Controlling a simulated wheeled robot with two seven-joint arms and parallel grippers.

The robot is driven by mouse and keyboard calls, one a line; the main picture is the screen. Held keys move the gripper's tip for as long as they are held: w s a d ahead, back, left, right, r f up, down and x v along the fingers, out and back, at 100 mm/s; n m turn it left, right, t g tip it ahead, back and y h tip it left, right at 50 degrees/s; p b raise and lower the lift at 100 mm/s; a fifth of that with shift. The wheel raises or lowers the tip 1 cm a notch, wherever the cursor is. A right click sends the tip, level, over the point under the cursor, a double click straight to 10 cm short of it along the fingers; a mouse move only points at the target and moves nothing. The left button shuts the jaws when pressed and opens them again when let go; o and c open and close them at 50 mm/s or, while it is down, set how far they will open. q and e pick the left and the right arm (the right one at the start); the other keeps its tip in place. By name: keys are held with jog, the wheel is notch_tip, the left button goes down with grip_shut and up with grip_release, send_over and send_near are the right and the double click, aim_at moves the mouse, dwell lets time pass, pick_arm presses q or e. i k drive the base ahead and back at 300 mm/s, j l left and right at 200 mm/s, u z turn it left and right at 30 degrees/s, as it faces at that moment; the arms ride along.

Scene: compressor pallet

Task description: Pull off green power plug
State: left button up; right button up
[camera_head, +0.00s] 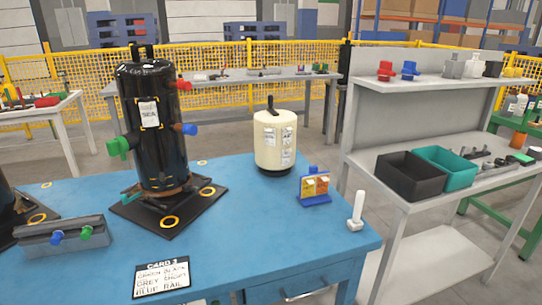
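A black upright compressor (153,130) stands on a dark square base plate (172,222) on the blue table. A green plug (118,146) sits on the compressor's left side, sticking out to the left. A red cap (183,85) is at its upper right and a blue cap (189,129) is lower on the right side. Neither of my grippers shows in the head view, and nothing is touching the green plug.
A grey block (62,240) with blue and green plugs lies at the table's left front. A card (162,279) lies at the front edge. A cream tank (274,142), a small blue stand (314,187) and a white post (356,211) stand to the right.

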aim_at(120, 145)
jog(key=j, duration=0.55)
jog(key=k+j, duration=0.1)
jog(key=j, duration=0.45)
jog(key=k+j, duration=0.1)
jog(key=j, duration=0.45)
jog(key=j+z, duration=0.1)
jog(key=j, duration=0.45)
